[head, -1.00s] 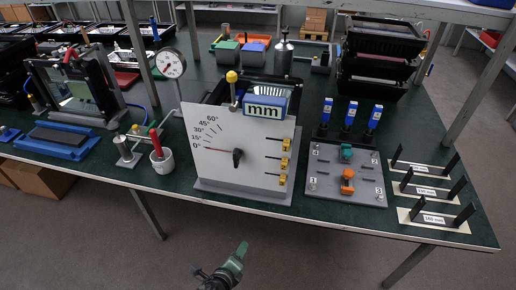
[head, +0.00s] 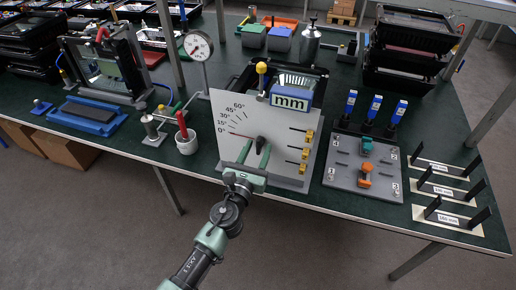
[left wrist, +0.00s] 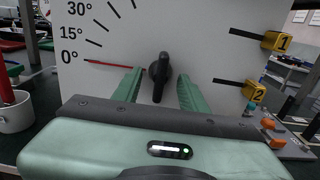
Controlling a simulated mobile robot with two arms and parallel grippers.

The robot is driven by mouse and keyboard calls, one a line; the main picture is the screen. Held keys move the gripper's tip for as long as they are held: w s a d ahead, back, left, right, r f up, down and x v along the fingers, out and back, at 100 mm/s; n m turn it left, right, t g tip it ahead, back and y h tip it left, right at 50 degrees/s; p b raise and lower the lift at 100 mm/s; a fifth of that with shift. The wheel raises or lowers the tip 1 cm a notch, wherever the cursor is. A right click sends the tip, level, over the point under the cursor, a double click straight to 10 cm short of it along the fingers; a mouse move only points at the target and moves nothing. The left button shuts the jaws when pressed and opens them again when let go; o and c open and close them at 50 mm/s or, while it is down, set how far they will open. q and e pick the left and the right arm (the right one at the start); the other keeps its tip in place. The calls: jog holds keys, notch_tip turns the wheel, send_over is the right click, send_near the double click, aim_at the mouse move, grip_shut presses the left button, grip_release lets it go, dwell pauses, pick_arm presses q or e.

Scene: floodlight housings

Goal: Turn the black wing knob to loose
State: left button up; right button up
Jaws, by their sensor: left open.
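The black wing knob (left wrist: 159,75) sits on the white panel (left wrist: 215,40), to the right of the 0° end of an angle scale. A red pointer line (left wrist: 110,64) runs between the 0° mark and the knob. My left gripper (left wrist: 158,82) is open, with one green finger on each side of the knob; I cannot tell whether either finger touches it. In the head view the left gripper (head: 255,154) reaches the front of the panel and partly covers the knob (head: 260,144). My right gripper is not in view.
Yellow numbered clamps (head: 306,154) line the panel's right side. A blue "mm" display (head: 290,98) stands behind it. A grey plate with teal and orange knobs (head: 345,176) lies to the right. A white cup with a red handle (head: 186,145) stands to the left.

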pick_arm(q)
jog(key=shift+w+d, duration=0.1)
jog(key=shift+w, duration=0.2)
grip_shut()
jog(key=shift+n, duration=0.3)
jog(key=n+b, duration=0.1)
jog(key=n, duration=0.4)
jog(key=n+b, duration=0.1)
jog(key=n, duration=0.5)
jog(key=shift+d, duration=0.15)
jog(key=n, duration=0.6)
jog(key=shift+s+r+b, duration=0.1)
jog(key=shift+b, duration=0.25)
jog(key=n, duration=0.6)
jog(key=shift+r+p, duration=0.1)
jog(key=shift+p, duration=0.2)
jog(key=shift+n, duration=0.3)
